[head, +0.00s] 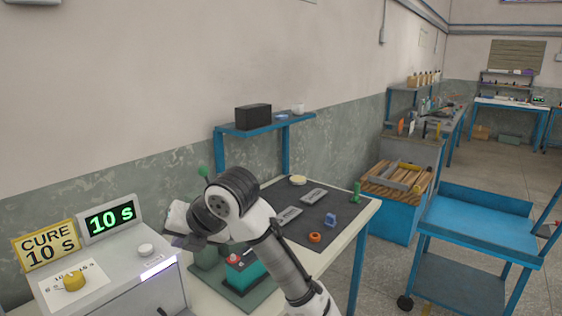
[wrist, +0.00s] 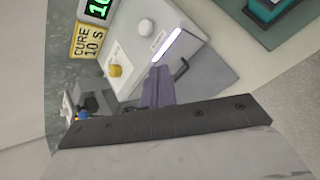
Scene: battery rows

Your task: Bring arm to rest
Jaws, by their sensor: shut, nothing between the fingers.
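My arm rises from the bottom of the head view, bends at a dark elbow joint and reaches left over the bench. My gripper (head: 188,242) hangs beside the curing box (head: 110,268) in that view, partly hidden by my own arm. In the wrist view my gripper (wrist: 158,86) shows as narrow purple-grey fingers, shut and empty. They point towards the front of the curing box (wrist: 140,45), near its handle (wrist: 181,67). Whether they touch it I cannot tell.
A display reads 10 s (head: 110,218) beside a CURE 10 s sign (head: 47,245). A teal device (head: 245,272) stands close under my arm. A dark mat (head: 325,218) holds grey parts and small coloured pieces. A blue cart (head: 480,230) stands at right, with open floor beyond.

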